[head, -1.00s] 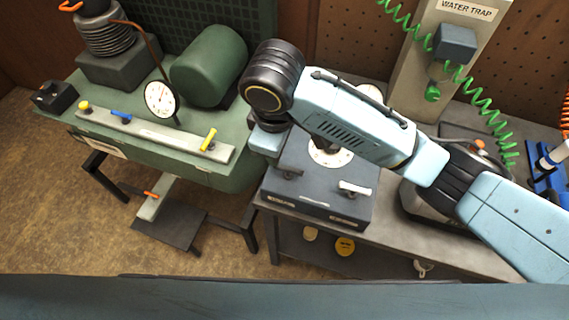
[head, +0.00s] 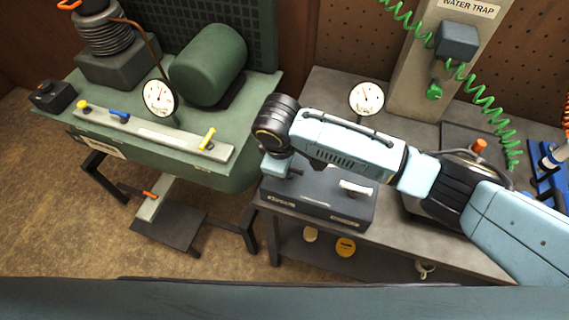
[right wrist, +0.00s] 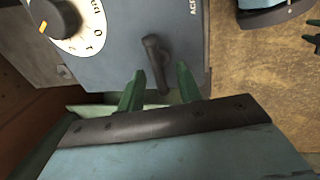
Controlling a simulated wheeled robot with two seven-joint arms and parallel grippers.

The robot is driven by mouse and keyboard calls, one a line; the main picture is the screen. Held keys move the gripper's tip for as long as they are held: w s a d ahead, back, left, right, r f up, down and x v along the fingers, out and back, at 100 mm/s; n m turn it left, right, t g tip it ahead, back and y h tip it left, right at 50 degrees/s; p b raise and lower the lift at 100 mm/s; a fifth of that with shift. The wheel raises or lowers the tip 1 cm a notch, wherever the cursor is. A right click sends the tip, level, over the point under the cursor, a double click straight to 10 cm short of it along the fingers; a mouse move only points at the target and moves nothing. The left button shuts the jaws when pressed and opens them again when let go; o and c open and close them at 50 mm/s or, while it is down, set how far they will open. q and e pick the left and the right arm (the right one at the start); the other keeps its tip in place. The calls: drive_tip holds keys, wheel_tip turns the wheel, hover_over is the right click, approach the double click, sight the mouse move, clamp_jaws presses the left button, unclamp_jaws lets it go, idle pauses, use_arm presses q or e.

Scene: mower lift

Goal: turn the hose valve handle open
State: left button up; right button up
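A blue-grey box (head: 318,205) on the bench has a dark lever (head: 297,172) at its left and a white handle (head: 356,188) at its right. I cannot read which one is the hose valve handle. In the right wrist view the dark lever (right wrist: 157,62) stands out from the box face, beside a white dial (right wrist: 80,25) with a black knob. My right gripper (right wrist: 160,84) is open, its green fingers on either side of the lever's end; I cannot tell whether they touch it. My left gripper is not in view.
A green machine at left carries a bar (head: 150,135) with yellow and blue handles, and a gauge (head: 158,97). Another gauge (head: 366,98) stands behind my right arm. A water trap post (head: 425,70) with a green coiled hose stands at the back. Floor shows at lower left.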

drive_tip(key=shift+f, duration=0.2)
drive_tip(key=shift+c, duration=0.2)
clamp_jaws()
